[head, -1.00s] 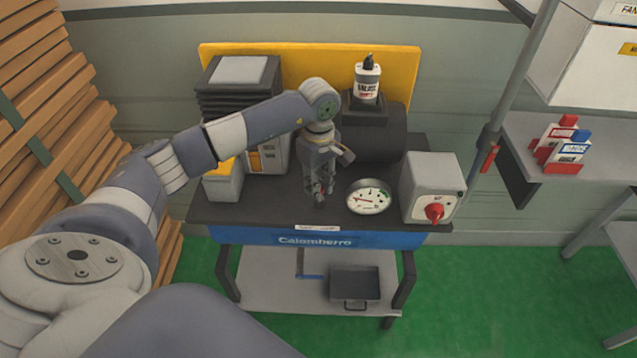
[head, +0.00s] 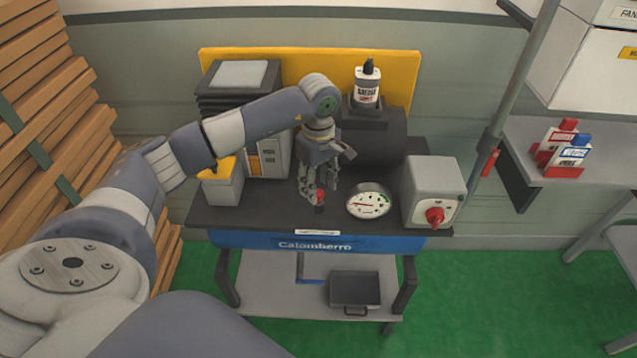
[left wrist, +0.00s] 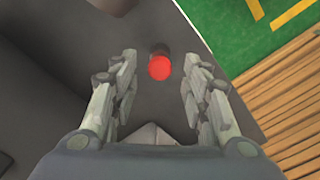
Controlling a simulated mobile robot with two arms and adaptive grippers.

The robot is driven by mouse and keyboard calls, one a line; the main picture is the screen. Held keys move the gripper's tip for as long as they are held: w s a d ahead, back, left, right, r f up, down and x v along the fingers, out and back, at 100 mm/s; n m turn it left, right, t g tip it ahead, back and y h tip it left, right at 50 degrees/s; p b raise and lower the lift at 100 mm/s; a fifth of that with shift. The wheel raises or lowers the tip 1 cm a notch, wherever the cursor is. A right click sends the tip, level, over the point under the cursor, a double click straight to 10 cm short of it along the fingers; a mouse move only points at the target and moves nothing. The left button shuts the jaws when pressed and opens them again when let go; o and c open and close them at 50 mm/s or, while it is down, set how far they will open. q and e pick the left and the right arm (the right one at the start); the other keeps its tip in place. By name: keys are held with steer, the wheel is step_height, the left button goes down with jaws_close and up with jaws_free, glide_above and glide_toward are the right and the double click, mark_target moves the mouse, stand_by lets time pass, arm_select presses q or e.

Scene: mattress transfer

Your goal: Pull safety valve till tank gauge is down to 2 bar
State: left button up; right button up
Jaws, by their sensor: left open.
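My left gripper (head: 315,192) is open above the dark top of the compressor bench, left of the gauge. A small red knob on a dark stem, which looks like the safety valve (head: 320,197), shows at its fingertips. In the left wrist view the red valve knob (left wrist: 159,67) lies between the spread finger ends, apart from both. The round white tank gauge (head: 368,202) faces up with a red needle pointing left; its value is too small to read. My right gripper is not in view.
A grey switch box (head: 432,190) with a red rotary knob stands right of the gauge. A dark tank (head: 380,140) and a labelled bottle (head: 367,82) are behind. Stacked planks (head: 40,130) stand at the left. A side shelf (head: 590,140) is at the right.

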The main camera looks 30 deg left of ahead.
mark_target(319, 192)
arm_select(q)
step_height(319, 192, up, 12)
stand_by(0.6)
